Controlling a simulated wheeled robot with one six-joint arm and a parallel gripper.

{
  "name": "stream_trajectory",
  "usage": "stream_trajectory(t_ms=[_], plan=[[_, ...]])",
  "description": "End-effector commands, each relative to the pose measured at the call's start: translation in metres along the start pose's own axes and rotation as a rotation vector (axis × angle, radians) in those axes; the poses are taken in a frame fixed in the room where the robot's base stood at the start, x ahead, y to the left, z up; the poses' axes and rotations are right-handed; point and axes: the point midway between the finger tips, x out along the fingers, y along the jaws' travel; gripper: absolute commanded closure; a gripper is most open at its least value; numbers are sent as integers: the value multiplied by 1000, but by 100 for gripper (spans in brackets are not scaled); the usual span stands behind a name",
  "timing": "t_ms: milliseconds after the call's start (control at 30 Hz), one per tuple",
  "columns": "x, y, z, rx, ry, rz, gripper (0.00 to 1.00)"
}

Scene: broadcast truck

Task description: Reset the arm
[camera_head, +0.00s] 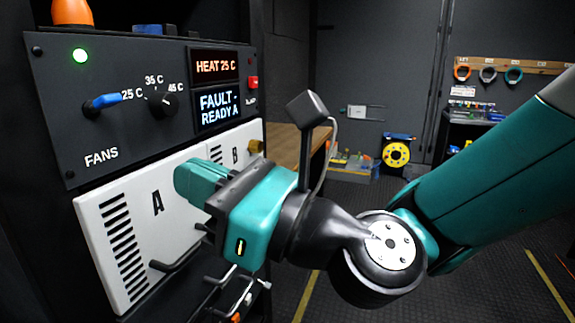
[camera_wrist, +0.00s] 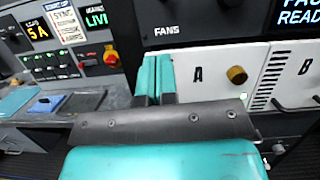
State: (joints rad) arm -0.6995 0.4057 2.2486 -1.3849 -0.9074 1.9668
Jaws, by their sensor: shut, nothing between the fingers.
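My gripper (camera_head: 190,180) is teal and black. In the head view its shut fingers point left in front of the white panel marked A (camera_head: 115,240). In the wrist view the gripper (camera_wrist: 154,75) shows with its two fingers together and nothing between them. The panel marked A (camera_wrist: 205,88) stands beyond the fingers there. I cannot tell whether the fingertips touch it. My arm reaches in from the right of the head view.
The black FANS panel (camera_head: 130,135) has a blue-handled knob, a lit green lamp and displays reading HEAT 25 C and FAULT - READY A. Panel B (camera_head: 235,140) is beside A. A control desk (camera_wrist: 90,102) stands left in the wrist view. Open floor (camera_head: 480,285) lies right.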

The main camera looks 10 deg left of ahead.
Motion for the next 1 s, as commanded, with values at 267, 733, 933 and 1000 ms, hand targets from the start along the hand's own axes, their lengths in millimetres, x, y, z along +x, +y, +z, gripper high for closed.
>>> stream_trajectory(t_ms=[267, 733, 933, 1000], plan=[[-52, 10, 10, -894, 271, 336, 100], [-276, -1, 4, -1764, 600, 1553, 100], [-300, 3, 7, -1753, 573, 1678, 100], [-300, 3, 7, -1753, 573, 1678, 100]])
